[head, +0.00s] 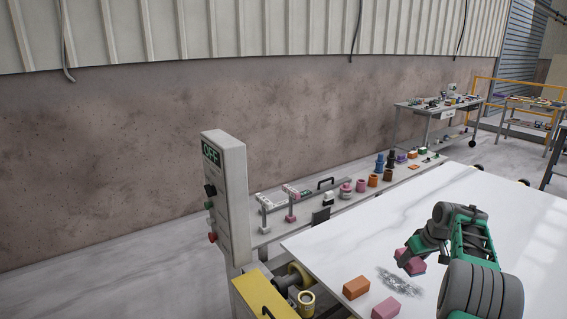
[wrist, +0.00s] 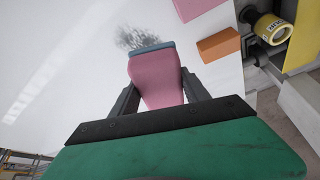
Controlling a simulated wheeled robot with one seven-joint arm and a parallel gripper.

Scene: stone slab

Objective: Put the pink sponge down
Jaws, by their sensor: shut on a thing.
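My gripper (head: 409,254) is over the near left part of the white stone slab (head: 490,206). It is shut on a pink sponge (head: 413,266). In the wrist view the pink sponge (wrist: 156,78) sits between the two dark fingers of my gripper (wrist: 158,98), with a blue-grey layer along its far edge. The sponge appears to be held above the slab, though the exact gap is hard to tell. The dark end of my arm hides part of the sponge in the head view.
An orange block (head: 356,287) and another pink block (head: 386,308) lie near the slab's left edge. A grey smudge (head: 400,281) marks the slab. A control box (head: 225,190) stands left. Several small tools line a side shelf (head: 330,213). Much of the slab is clear.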

